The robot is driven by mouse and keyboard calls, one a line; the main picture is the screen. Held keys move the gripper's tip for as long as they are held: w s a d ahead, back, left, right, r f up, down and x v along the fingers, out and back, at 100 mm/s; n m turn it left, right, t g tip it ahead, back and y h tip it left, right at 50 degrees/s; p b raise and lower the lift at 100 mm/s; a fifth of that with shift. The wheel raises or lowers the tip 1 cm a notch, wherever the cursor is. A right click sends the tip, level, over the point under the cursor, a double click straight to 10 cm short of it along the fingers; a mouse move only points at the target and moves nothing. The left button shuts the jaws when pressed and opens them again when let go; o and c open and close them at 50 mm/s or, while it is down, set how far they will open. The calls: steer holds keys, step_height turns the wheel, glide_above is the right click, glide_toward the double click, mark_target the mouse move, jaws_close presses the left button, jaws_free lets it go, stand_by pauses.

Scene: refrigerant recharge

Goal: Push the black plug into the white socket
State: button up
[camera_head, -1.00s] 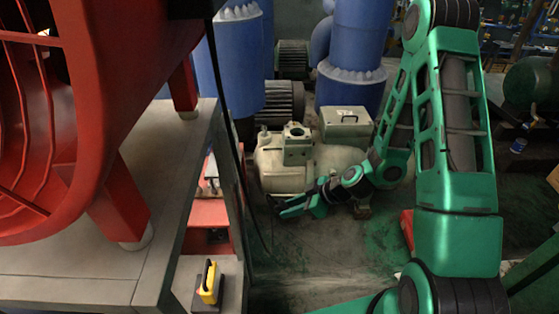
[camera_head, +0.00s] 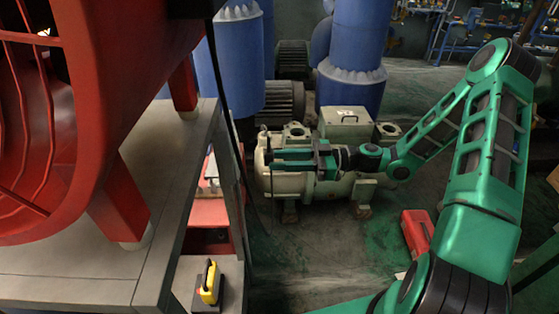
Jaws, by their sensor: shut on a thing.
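My gripper (camera_head: 273,161) is right of the table, in front of the beige pump, with its green fingers pointing left. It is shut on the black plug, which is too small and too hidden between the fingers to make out. A thin black cable (camera_head: 228,108) hangs from the top of the view past the table's right edge, and its lower part passes close to the fingertips. I cannot make out the white socket in this view.
The grey table (camera_head: 160,180) bears the large red housing (camera_head: 95,100) at left. A yellow-and-black device (camera_head: 209,284) sits lower beside it. The beige pump (camera_head: 345,186) and blue pipes (camera_head: 350,85) stand behind. A red box (camera_head: 416,232) lies on the floor.

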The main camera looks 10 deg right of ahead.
steer(key=shift+w+a, duration=0.2)
steer(key=shift+a, duration=0.75)
steer(key=shift+w+a, duration=0.15)
steer(key=shift+a, duration=0.8)
steer(key=shift+w+a, duration=0.2)
steer(key=shift+a, duration=0.75)
stand_by(0.4)
steer(key=shift+a, duration=0.5)
steer(key=o, duration=1.1)
steer(key=shift+c, duration=0.2)
steer(key=shift+d, duration=0.1)
